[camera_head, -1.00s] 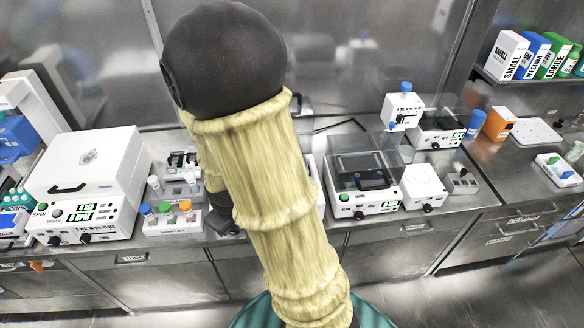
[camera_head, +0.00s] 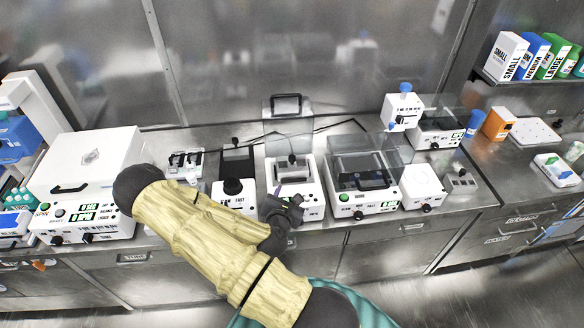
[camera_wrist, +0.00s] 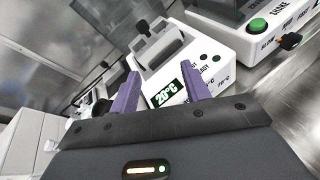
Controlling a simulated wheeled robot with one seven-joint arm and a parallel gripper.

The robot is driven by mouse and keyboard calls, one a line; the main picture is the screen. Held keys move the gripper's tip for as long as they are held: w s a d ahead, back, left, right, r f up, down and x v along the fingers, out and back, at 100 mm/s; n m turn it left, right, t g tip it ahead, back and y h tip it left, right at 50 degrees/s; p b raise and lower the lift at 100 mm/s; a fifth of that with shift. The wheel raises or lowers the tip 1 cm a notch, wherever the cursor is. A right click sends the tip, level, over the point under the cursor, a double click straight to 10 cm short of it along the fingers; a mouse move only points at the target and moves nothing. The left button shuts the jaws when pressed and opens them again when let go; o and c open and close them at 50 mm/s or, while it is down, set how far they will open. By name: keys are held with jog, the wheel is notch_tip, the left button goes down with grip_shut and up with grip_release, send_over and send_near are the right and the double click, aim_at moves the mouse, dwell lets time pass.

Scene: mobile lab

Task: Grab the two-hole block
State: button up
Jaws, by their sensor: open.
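My gripper (camera_head: 286,203) is in front of the small white heating unit (camera_head: 310,208) in the middle of the counter. In the wrist view its two purple fingers (camera_wrist: 160,88) are apart with nothing between them. They point at the unit, which has a "20°C" display. A grey block with a handle (camera_wrist: 160,48) sits in the top of the unit, beyond the fingertips. A small grey block (camera_head: 460,181) stands on the counter to the right. Holes are too small to count on either, so I cannot tell which is the two-hole block.
A clear-lidded shaker (camera_head: 362,207) stands just right of the heating unit. A unit with a black knob (camera_head: 232,201) stands to its left. A large white centrifuge (camera_head: 85,215) is at the left. A clear lid stands raised behind the heating unit. My arm hides the tube rack.

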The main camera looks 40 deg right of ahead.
jog(key=n, duration=0.1)
jog(key=r+n+t, duration=0.1)
jog(key=n, duration=0.1)
jog(key=n+t, duration=0.1)
jog(key=n, duration=0.1)
jog(key=shift+w+d+r, duration=0.15)
jog(key=shift+w+r, duration=0.2)
jog(key=shift+r, duration=0.05)
jog(key=b+x, duration=0.1)
jog(key=b, duration=0.1)
jog(key=b+x, duration=0.1)
jog(key=x, duration=0.1)
jog(key=shift+f+b, duration=0.2)
jog(key=shift+b, duration=0.2)
jog(key=b, duration=0.1)
jog(key=w+b, duration=0.1)
jog(key=b, duration=0.1)
jog(key=shift+d+f, duration=0.1)
jog(key=shift+d, duration=0.15)
jog(key=shift+w+d+b, duration=0.1)
jog(key=shift+d+b, duration=0.05)
jog(key=shift+b, duration=0.8)
jog(key=shift+w+d+f+b, duration=0.1)
jog(key=shift+d+b, duration=0.1)
jog(key=shift+b, duration=0.6)
